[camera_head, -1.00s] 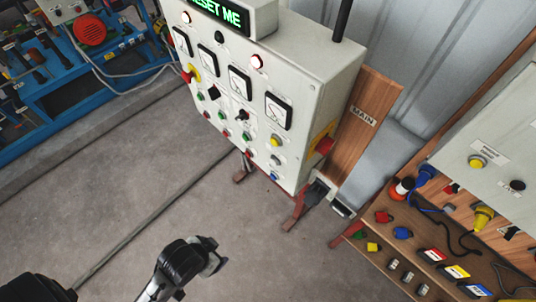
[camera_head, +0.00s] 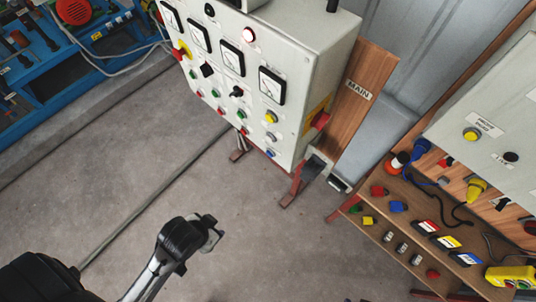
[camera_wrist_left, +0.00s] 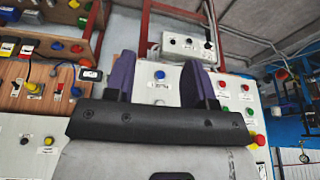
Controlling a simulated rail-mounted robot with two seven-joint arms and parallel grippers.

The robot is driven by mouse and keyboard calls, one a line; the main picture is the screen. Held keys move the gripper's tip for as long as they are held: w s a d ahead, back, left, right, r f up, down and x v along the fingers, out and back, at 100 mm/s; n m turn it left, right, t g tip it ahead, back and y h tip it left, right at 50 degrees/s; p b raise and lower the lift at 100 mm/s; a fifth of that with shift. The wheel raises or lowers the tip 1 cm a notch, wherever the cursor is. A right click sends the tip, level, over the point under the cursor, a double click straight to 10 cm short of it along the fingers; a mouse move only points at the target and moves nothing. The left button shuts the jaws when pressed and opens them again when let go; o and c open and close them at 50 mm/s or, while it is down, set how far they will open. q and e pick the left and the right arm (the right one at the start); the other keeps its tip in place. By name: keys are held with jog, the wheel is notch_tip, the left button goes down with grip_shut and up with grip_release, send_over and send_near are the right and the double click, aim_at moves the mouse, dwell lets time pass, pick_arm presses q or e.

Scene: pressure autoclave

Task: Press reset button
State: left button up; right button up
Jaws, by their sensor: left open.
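A pale control panel (camera_head: 300,70) stands at the top middle of the head view. It carries dials, knobs and several coloured buttons; a blue button (camera_head: 271,153) sits at its lower right edge. I cannot read which one is labelled reset. My left gripper (camera_head: 212,232) is in front of and below the panel, apart from it, over the floor. In the left wrist view its two purple fingers (camera_wrist_left: 158,78) are spread with nothing between them. A blue button (camera_wrist_left: 160,74) with a small label shows behind the gap on a pale face. My right gripper is not in view.
A wooden shelf (camera_head: 350,235) with coloured plugs and small boxes stands at the right, below a second pale box (camera_head: 500,110). A wooden post marked MAIN (camera_head: 365,80) is beside the panel. Blue machinery (camera_head: 60,80) is at the top left. The middle floor is clear.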

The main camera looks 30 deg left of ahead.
pick_arm(q)
grip_shut()
dwell(1.3)
